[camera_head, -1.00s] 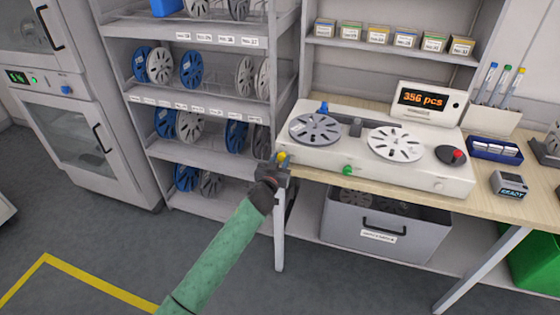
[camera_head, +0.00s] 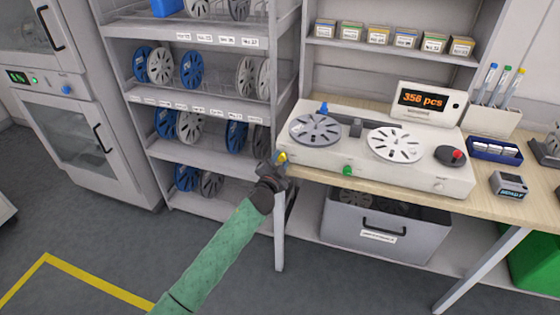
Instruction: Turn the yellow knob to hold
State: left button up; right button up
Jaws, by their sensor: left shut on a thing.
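The yellow knob (camera_head: 281,158) sits at the left front corner of the white reel counter (camera_head: 400,177). My left gripper (camera_head: 279,164) is at the knob and shut on it, its arm in a green sleeve coming up from below. The fingers cover part of the knob, and I cannot read any marking beside it. My right gripper is out of view.
A green knob (camera_head: 347,170) is on the counter's front and a blue knob (camera_head: 323,108) at its back left. The display (camera_head: 428,101) reads 356 pcs. A grey bin (camera_head: 335,225) stands under the wooden bench (camera_head: 500,205). A reel rack (camera_head: 215,120) is close on the left.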

pick_arm(q)
jog(key=shift+m, duration=1.4)
jog(key=m+p, duration=0.1)
jog(key=m, duration=0.2)
jog(key=shift+m, duration=1.5)
jog(key=o, duration=1)
jog(key=shift+c, duration=0.2)
jog(key=shift+s+f, duration=0.1)
jog(key=shift+s+a, duration=0.15)
jog(key=shift+s, duration=0.15)
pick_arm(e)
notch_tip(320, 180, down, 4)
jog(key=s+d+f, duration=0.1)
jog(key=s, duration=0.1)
pick_arm(q)
jog(key=b+v, duration=0.2)
jog(key=v, duration=0.5)
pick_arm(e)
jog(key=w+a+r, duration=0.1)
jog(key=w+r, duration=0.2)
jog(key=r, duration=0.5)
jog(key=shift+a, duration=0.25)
